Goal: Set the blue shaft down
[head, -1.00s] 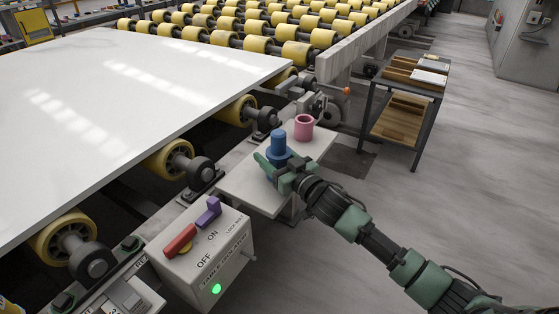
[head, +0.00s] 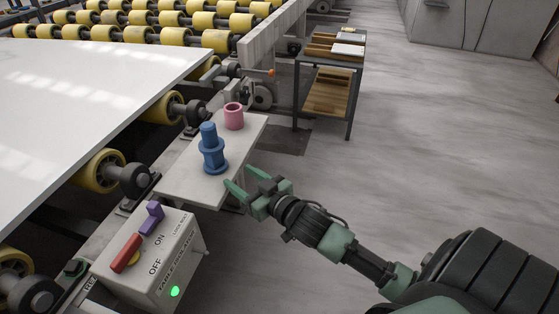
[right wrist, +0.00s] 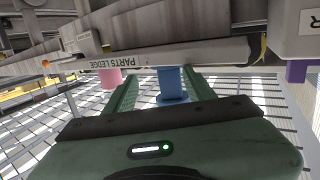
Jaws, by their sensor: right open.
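The blue shaft (head: 212,150) stands upright on the pale parts ledge (head: 183,178), with a wide collar and a wide base. A pink hollow cylinder (head: 234,116) stands behind it on the same ledge. My right gripper (head: 240,187) is open and empty, to the right of the shaft and apart from it, near the ledge's edge. In the right wrist view the blue shaft (right wrist: 170,84) shows between the two green fingers, and the pink cylinder (right wrist: 110,78) shows to their left. My left gripper is not in view.
A control box (head: 150,258) with a red lever, a purple lever and a green light stands at the ledge's near end. A large white slab (head: 80,95) lies on rollers at left. A trolley (head: 328,75) stands behind. The floor at right is clear.

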